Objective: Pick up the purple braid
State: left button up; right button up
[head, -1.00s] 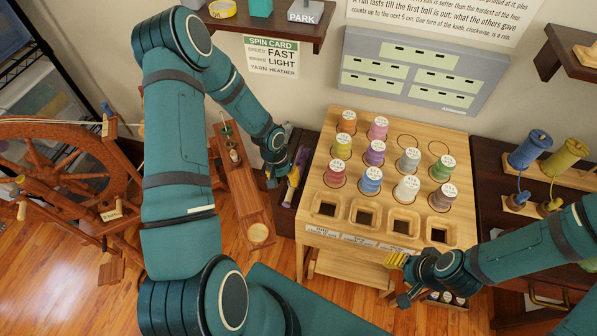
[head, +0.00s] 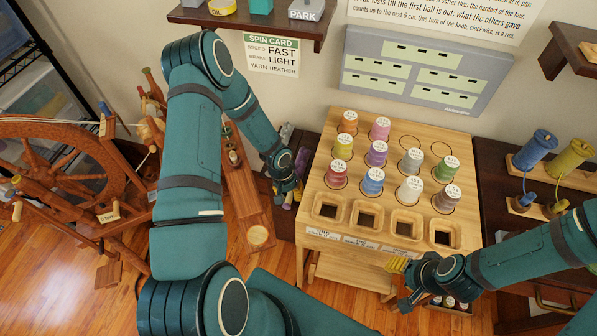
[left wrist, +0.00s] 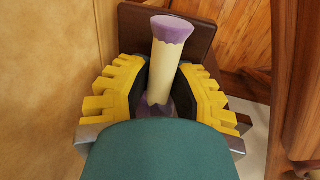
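The purple braid (head: 302,160) shows in the head view at the left side of the wooden stand, partly hidden by my left gripper (head: 288,190). In the left wrist view the braid (left wrist: 166,70) is a pale-wrapped roll with purple ends, standing between the yellow fingers of my left gripper (left wrist: 161,80). The fingers are spread to either side of it, and I see no clear grip. Its lower end is partly hidden by my own gripper body. My right gripper (head: 402,278) is at the stand's front right; its finger opening is unclear.
The wooden stand (head: 340,245) holds several labelled spools and square cups. A spinning wheel (head: 65,170) stands at left. A dark cabinet is beside the stand's left edge. Blue and yellow spools (head: 570,155) sit on the right. A shelf (head: 270,28) hangs above.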

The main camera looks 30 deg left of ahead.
pick_arm(q)
grip_shut()
jog(key=shift+r, duration=0.1)
